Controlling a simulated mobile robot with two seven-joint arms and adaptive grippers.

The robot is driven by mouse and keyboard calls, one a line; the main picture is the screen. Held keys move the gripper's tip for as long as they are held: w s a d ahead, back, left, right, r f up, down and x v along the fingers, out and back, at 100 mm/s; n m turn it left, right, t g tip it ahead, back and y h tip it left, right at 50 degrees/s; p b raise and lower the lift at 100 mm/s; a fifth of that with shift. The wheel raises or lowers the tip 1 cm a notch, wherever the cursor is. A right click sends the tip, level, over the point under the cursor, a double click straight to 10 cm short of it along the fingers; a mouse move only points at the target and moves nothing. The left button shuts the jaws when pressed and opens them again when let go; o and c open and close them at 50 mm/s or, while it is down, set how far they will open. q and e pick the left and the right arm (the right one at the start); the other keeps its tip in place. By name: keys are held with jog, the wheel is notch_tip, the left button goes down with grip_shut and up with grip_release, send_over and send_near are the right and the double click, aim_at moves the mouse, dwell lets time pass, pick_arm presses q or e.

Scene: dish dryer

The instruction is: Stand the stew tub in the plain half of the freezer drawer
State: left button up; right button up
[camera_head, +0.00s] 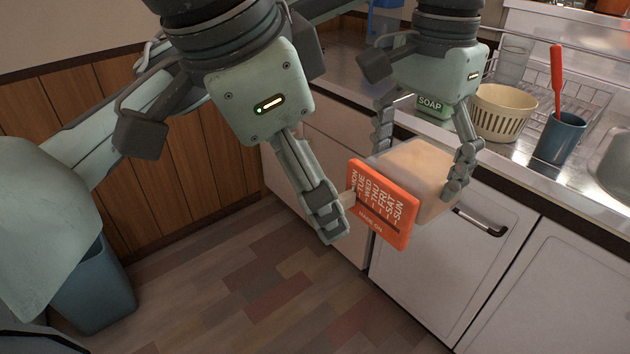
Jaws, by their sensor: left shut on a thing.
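The stew tub (420,168) is a pale, beige box with an orange-red lid (382,205) printed with the days of the week. It is tipped on its side in mid-air, the lid facing left and towards me. My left gripper (328,212) is shut on a small pale part that sticks out at the lid's left edge. My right gripper (424,150) has its fingers spread on either side of the tub's body. I cannot tell whether they press on it. No open freezer drawer is in view.
A white cabinet front with a dark handle (480,222) is behind and below the tub. On the counter are a soap bottle (434,107), a cream basket (503,112), a wire rack and a blue cup (559,138) with a red utensil. A blue bin (95,287) stands at left.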

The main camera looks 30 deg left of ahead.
aim_at(372, 214)
jog(key=w+d+f+t+h, duration=0.1)
jog(key=w+f, duration=0.1)
jog(key=f, duration=0.1)
jog(key=w+d+f+n+t+h, duration=0.1)
jog(key=w+d+f, duration=0.1)
jog(key=w+f, duration=0.1)
jog(key=w+d+f+n+t+h, duration=0.1)
jog(key=w+d+f, duration=0.1)
jog(key=f, duration=0.1)
jog(key=shift+w+d+t, duration=0.1)
jog(key=shift+w+t, duration=0.2)
jog(key=shift+w, duration=0.05)
jog(key=shift+c, duration=0.5)
jog(key=c, duration=1.4)
pick_arm(q)
jog(key=o, duration=1.6)
pick_arm(e)
jog(key=shift+r, duration=0.1)
jog(key=shift+c, duration=0.3)
pick_arm(q)
jog(key=shift+o, duration=0.2)
jog(key=shift+r, duration=0.1)
